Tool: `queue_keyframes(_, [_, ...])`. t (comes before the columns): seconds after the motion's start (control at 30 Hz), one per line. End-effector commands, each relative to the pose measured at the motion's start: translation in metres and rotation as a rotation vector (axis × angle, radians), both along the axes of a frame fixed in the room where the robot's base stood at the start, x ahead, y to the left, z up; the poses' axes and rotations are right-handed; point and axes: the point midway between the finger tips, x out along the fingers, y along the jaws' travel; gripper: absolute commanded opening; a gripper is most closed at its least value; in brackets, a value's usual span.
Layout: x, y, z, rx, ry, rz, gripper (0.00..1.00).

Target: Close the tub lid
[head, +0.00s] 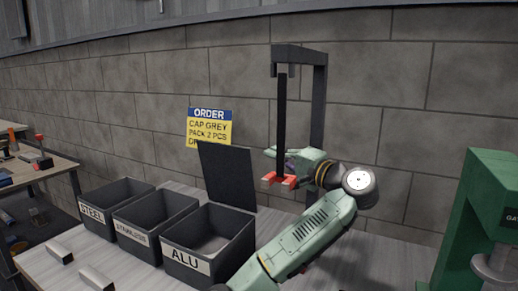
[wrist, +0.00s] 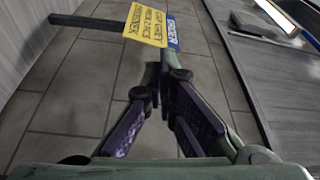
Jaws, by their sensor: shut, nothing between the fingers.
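The ALU tub (head: 208,245) is a dark open box with a white label, at the right end of a row of tubs in the head view. Its black lid (head: 228,174) stands up, tilted back, behind the opening. In the wrist view a dark bar (wrist: 92,22) reaching to the sign appears to be the lid seen nearly edge-on. My gripper (head: 272,181) is raised to the right of the lid, apart from it. In the wrist view its fingers (wrist: 165,80) meet at the tips, with nothing between them.
The STEEL tub (head: 110,208) and STAINLESS tub (head: 150,222) stand open left of ALU. A dark gantry frame (head: 318,110) with a hanging black bar (head: 282,120) rises close by my gripper. A green machine (head: 470,225) stands right. An order sign (head: 209,128) hangs behind.

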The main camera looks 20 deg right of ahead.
Motion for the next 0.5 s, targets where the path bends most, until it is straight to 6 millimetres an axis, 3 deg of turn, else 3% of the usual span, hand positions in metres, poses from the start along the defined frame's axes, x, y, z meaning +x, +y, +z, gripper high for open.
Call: queue_keyframes(0.5, [0.087, 0.031, 0.009, -0.003, 0.005, 0.001, 0.00])
